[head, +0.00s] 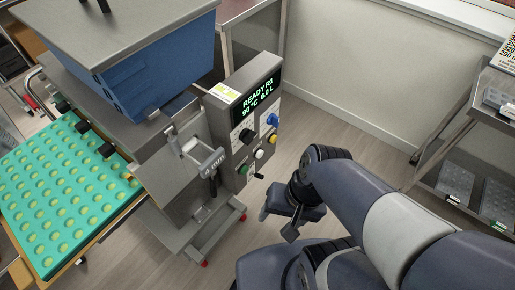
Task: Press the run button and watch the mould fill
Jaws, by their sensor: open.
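The depositor's control panel (251,125) faces right, with a lit display (258,97) that reads READY R1, 90 °C and about 6.0 L. Below it are blue, black, yellow and white controls and a green button (242,170) at the lower left. I cannot read which one is labelled run. The teal mould (60,272) lies at the left with rows of round, yellowish cavities. Whether they hold anything is unclear. My gripper (277,225) is open and empty, below and to the right of the panel, apart from it.
The blue hopper (165,65) with a grey lid stands above the machine. A metal bench (240,15) is behind. Wooden floor (345,130) between panel and rack is free.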

